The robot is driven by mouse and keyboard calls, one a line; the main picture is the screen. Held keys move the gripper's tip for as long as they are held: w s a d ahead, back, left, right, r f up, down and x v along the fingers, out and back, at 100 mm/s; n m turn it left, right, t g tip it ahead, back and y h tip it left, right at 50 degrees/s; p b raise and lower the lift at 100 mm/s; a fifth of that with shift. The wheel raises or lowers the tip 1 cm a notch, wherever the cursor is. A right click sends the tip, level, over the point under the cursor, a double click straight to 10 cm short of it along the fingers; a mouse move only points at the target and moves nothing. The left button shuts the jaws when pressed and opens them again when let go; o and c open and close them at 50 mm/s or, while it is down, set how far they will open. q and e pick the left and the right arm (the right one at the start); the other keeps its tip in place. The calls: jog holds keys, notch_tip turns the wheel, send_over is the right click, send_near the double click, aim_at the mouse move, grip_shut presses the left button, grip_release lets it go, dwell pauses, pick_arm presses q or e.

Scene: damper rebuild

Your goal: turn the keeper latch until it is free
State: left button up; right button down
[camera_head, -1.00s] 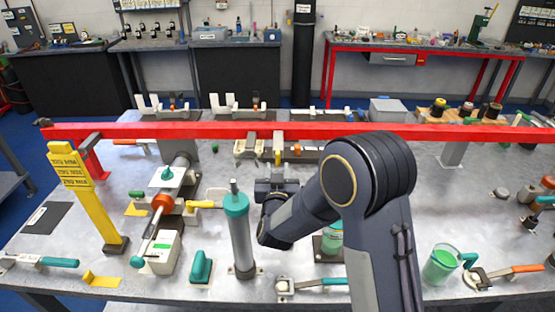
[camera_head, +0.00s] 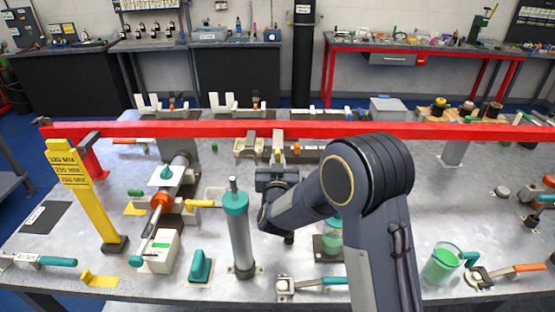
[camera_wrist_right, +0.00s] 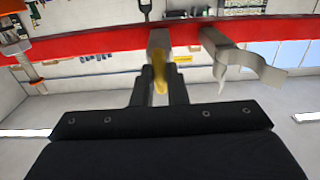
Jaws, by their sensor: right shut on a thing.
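The keeper latch appears to be the yellow piece (camera_wrist_right: 159,72) between my right gripper's fingers in the right wrist view, hanging below the red beam (camera_wrist_right: 120,45). My right gripper (camera_wrist_right: 158,90) is shut on it. In the head view my right gripper (camera_head: 277,168) is at the middle of the bench, just in front of the red beam (camera_head: 330,130); its fingers are small and the latch's exact angle is hard to tell. My left gripper is not in view.
A teal-capped grey cylinder (camera_head: 241,235) stands just left of my right gripper. A yellow post (camera_head: 90,205) stands at left. A beaker of green liquid (camera_head: 441,264) and a lever clamp (camera_head: 500,274) are at right.

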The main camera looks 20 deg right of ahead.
jog(key=shift+r+n+p, duration=0.1)
jog(key=shift+n+p, duration=0.55)
jog(key=shift+n, duration=1.65)
jog(key=shift+p, duration=0.35)
